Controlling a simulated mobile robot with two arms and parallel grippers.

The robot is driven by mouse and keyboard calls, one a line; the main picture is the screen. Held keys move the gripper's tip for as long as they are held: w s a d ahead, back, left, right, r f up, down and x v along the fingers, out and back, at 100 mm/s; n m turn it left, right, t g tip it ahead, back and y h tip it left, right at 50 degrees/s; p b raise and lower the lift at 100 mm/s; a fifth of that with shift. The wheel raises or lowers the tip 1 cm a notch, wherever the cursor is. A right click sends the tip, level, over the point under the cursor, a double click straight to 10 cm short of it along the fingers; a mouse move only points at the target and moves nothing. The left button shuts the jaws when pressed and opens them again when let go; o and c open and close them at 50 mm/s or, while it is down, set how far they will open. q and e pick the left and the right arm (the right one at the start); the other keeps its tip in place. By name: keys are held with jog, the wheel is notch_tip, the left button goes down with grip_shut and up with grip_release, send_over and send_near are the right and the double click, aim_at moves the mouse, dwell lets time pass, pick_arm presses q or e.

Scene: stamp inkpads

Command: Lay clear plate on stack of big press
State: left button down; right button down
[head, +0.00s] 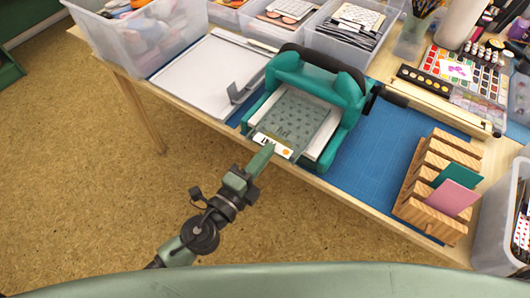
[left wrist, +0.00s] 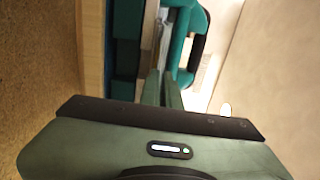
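The big press (head: 352,92) is teal with a dark roller bar and stands on the blue mat at the table's front edge; part of it shows in the left wrist view (left wrist: 182,38). A see-through greenish plate (head: 293,112) with small dark marks lies over the press bed between two pale rails. A white label with an orange dot (head: 272,143) is at its front end. My left gripper (head: 264,153) is at this front edge. In the left wrist view its fingers (left wrist: 165,78) are close together, seemingly on the plate's edge. My right gripper is not in view.
A pale board with a grey bracket (head: 207,72) lies left of the press. Clear bins (head: 145,50) line the back. A wooden rack (head: 438,185) with teal and pink cards stands right. The blue mat (head: 375,145) is bare between press and rack.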

pick_arm(q)
jog(key=shift+f, duration=0.1)
dwell(0.3)
jog(key=c, duration=1.6)
grip_release()
jog(key=shift+o, duration=0.2)
jog(key=shift+b+v, duration=1.25)
jog(key=shift+v, duration=1.4)
jog(key=shift+w, duration=0.1)
jog(key=shift+a, duration=0.1)
